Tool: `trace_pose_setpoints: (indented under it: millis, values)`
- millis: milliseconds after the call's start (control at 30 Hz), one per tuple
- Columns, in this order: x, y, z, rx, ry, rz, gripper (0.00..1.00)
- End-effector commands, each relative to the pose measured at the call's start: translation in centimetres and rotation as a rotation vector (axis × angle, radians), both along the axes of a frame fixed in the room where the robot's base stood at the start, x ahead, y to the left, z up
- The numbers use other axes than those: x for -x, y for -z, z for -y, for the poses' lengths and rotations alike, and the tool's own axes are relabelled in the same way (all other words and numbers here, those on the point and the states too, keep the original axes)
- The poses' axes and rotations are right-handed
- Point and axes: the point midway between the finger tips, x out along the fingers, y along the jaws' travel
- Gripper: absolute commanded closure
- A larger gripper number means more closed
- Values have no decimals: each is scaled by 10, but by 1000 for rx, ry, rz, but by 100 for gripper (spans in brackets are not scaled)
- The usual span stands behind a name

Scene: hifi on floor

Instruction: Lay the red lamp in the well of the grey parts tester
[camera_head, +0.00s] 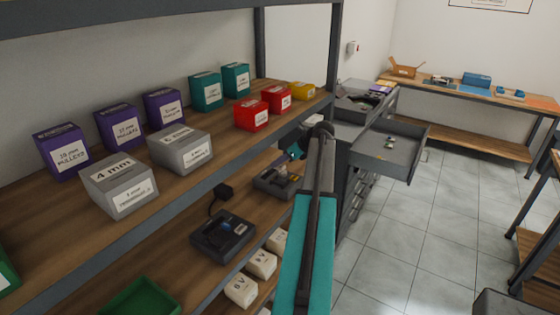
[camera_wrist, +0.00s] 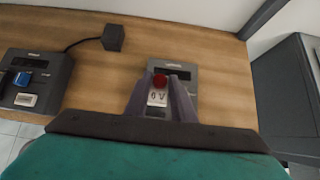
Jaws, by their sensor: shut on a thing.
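My gripper (camera_wrist: 160,88) is shut on the red lamp (camera_wrist: 159,81), a red dome on a white base marked 6 V, in the wrist view. The lamp is held in front of a grey tester (camera_wrist: 182,68), which shows a dark display and stands on the wooden shelf. The gripper and lamp hide most of its front half, so I cannot see its well or tell whether the lamp touches it. The same tester (camera_head: 270,182) shows in the head view, partly behind my arm; the lamp is not clear there.
A darker tester (camera_wrist: 45,70) with a blue part on it stands to the left, wired to a black adapter (camera_wrist: 113,37). Several white boxes (camera_head: 262,263) sit on the shelf below. The upper shelf overhangs with red boxes (camera_head: 251,114). An open drawer (camera_head: 385,155) juts out beyond.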

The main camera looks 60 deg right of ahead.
Motion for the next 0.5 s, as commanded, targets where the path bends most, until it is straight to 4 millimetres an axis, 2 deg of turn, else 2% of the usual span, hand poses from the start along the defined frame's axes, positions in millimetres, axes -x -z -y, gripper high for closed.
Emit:
trace_pose_setpoints:
  millis: [67,500]
  values:
    - [0,0,2,3,4,7,99]
    - [-1,34,-1,0,-3,0,99]
